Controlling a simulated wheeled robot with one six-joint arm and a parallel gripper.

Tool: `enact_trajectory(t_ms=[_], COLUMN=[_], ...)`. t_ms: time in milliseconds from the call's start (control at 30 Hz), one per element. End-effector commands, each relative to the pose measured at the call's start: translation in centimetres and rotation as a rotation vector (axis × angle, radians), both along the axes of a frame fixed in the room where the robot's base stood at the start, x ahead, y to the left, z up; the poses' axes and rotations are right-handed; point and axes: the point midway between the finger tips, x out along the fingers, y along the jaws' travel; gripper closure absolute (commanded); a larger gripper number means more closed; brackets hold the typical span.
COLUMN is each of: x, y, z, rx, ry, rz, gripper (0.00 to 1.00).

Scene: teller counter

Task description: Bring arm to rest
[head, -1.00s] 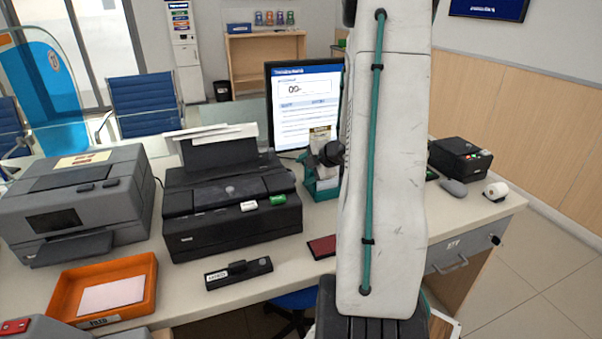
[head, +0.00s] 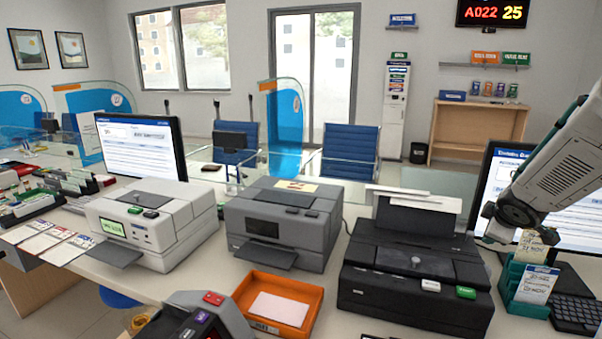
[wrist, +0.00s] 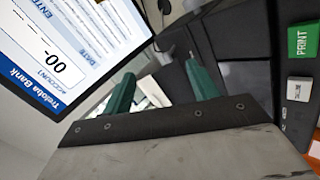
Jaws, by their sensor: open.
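My arm (head: 568,160) reaches in from the right edge of the head view, in front of a monitor, with its dark wrist joint above the teal slip holder. My gripper (wrist: 160,74) shows in the wrist view as two green fingers, apart, with nothing held between them. The fingers are not clear in the head view. Past them in the wrist view are the lit monitor screen (wrist: 75,40) at upper left and the black printer's green print button (wrist: 302,40) at right.
The black printer (head: 415,265), grey printer (head: 283,225) and orange tray (head: 310,304) stand along the counter. The teal slip holder (head: 514,285) and keyboard (head: 575,312) sit at the right, below the arm. A light-grey machine (head: 150,225) stands farther left.

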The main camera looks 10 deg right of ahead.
Motion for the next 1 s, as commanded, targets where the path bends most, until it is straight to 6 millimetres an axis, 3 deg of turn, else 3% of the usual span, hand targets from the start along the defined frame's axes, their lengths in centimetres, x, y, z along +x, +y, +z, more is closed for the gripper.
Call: enact_trajectory(t_ms=[33, 200, 500, 600, 767, 1000], x=[-0.5, -5.1, -17.1, -20.4, -23.3, -23.6], y=[2.4, 10.2, 25.8, 29.2, 31.9, 32.2], z=[1.8, 4.7, 5.1, 4.9, 4.9, 4.9], rx=[0.017, 0.174, 0.566, 0.657, 0.723, 0.729], ry=[-0.012, -0.004, 0.184, 0.268, 0.352, 0.359], rz=[-0.062, -0.303, -0.548, -0.572, -0.586, -0.587], gripper=[0.41, 0.41, 0.41, 0.41, 0.41, 0.41])
